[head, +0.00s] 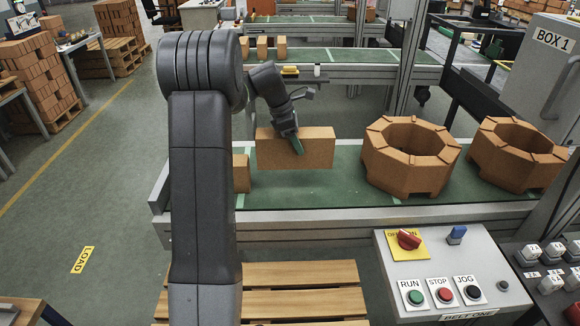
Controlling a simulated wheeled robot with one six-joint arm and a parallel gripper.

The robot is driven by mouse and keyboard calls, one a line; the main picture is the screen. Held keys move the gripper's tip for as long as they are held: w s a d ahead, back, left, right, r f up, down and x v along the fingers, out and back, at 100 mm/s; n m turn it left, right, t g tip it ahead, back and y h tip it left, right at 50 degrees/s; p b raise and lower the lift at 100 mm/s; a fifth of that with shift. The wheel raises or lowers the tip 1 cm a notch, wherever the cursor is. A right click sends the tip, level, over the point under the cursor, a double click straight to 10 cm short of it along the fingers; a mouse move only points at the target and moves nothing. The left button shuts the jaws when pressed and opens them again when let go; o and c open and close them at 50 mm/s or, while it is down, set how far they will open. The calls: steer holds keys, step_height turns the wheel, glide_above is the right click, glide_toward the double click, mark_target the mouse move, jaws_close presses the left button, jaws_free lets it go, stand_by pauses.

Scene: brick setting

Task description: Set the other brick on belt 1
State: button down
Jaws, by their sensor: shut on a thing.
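My gripper (296,145) is shut on an orange-brown rectangular brick (318,150), gripping it near the middle from above. The brick is upright with its long face toward me, over the near green belt (300,192). I cannot tell whether its underside touches the belt. A second brick (242,173) stands on the same belt to the left, partly hidden behind my arm. The panel in front of this belt is labelled BELT ONE (468,316).
Two ring-shaped brick stacks, one (375,163) and another (492,160), stand on the belt to the right. A control panel (400,262) with buttons is in front. Wooden slats (300,275) lie below. A farther belt (345,56) carries several bricks.

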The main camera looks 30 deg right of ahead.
mark_target(297, 165)
steer(key=shift+f+p, duration=0.45)
steer(key=shift+f, duration=4.1)
steer(key=shift+f, duration=0.15)
steer(key=shift+c, duration=2.2)
jaws_free()
steer(key=shift+f, duration=0.1)
steer(key=b+v, duration=0.1)
steer(key=v, duration=1.1)
